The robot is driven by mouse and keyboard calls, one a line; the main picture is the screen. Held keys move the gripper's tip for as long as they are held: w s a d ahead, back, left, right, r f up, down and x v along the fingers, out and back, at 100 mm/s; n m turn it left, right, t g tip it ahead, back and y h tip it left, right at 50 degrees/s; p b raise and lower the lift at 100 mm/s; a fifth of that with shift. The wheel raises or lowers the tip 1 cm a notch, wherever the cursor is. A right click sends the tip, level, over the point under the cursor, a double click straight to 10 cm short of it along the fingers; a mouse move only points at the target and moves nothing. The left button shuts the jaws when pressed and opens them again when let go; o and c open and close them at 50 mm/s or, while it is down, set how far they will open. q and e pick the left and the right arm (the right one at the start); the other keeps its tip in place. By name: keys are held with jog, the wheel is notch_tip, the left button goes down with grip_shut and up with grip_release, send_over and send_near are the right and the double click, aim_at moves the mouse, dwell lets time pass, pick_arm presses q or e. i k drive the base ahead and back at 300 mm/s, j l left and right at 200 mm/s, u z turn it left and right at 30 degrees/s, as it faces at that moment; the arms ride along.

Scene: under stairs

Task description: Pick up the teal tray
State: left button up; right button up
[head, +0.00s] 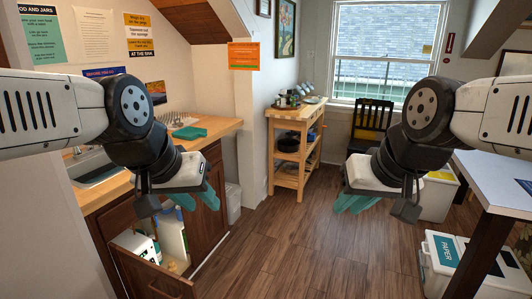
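A small teal object (189,132), which looks like the tray, lies flat on the wooden counter at the left, near the dish rack. My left gripper (198,198) hangs in front of the counter, below and nearer than the teal object and not touching it. Its two teal fingers look apart, with nothing between them. My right gripper (352,203) hangs over the open floor, right of the middle. Its teal fingers also look apart and empty. Both grippers point downward and away from me.
The wooden counter (223,127) has a sink (92,170) at its near left. A drawer (150,270) below stands open with cartons in it. A wooden cart (290,117), a black chair (372,118), a white table (500,180) and bins (445,262) surround clear floor.

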aim_at(188, 133)
jog(key=i+l+z, duration=0.2)
jog(key=i+l, duration=0.15)
jog(key=i+l+z, duration=0.35)
jog(key=i, duration=0.5)
jog(key=i+j+u, duration=0.1)
jog(key=i+u, duration=0.3)
jog(key=i, duration=0.2)
jog(key=i+u, duration=0.4)
jog(key=i, duration=0.15)
jog(key=i+l+u, duration=0.4)
jog(key=i, duration=0.15)
jog(key=i+u, duration=0.3)
jog(key=i, duration=0.2)
jog(key=i+l+u, duration=0.3)
jog(key=i, duration=0.25)
jog(key=j, duration=0.1)
